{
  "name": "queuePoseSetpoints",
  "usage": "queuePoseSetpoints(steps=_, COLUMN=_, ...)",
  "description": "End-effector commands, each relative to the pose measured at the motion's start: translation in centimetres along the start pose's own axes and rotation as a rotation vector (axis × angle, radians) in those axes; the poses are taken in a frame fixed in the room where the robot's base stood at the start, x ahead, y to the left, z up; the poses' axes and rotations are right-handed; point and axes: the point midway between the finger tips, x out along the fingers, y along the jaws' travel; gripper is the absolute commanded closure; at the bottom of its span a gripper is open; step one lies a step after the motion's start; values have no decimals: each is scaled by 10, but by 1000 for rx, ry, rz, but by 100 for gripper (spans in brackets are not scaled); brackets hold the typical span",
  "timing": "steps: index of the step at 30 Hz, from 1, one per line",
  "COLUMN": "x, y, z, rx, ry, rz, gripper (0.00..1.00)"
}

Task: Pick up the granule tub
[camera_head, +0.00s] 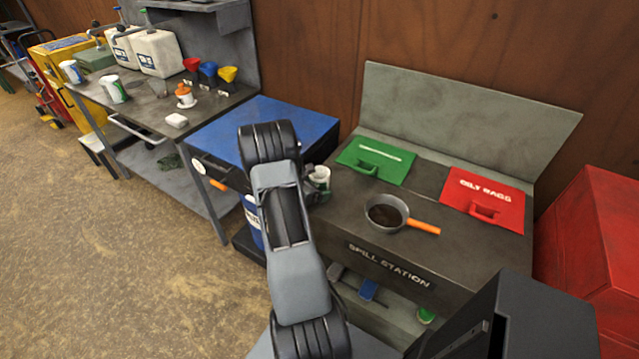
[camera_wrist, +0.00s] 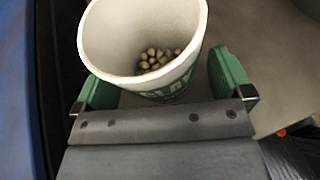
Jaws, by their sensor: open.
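The granule tub (camera_wrist: 140,82) is a white, open-topped cup with a green printed band, holding several pale brown pellets at its bottom. In the head view the tub (camera_head: 322,174) is upright at the left end of the spill station top (camera_head: 335,212), partly hidden by my arm and gripper. My gripper (camera_wrist: 165,84) is open, with its green finger pads on either side of the tub. The left pad overlaps the tub's edge in the picture; the right pad looks slightly apart. I cannot tell whether either pad touches it.
On the spill station are a green lid (camera_head: 376,160), a red "oily rags" lid (camera_head: 484,199) and a pan (camera_head: 386,212) with an orange handle. A blue-topped cabinet (camera_head: 255,125) stands left. A red bin (camera_head: 592,255) is at right. A sloped panel (camera_head: 470,115) rises behind.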

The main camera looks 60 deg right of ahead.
Motion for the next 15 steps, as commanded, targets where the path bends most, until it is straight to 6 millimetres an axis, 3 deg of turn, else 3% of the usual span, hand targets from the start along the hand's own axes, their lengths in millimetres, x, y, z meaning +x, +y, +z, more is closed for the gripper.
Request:
queuePoseSetpoints(steps=8, x=2, y=0, z=0, rx=0, ry=0, rz=1, gripper=2)
queuePoseSetpoints(steps=15, x=2, y=0, z=0, rx=0, ry=0, rz=1, gripper=25)
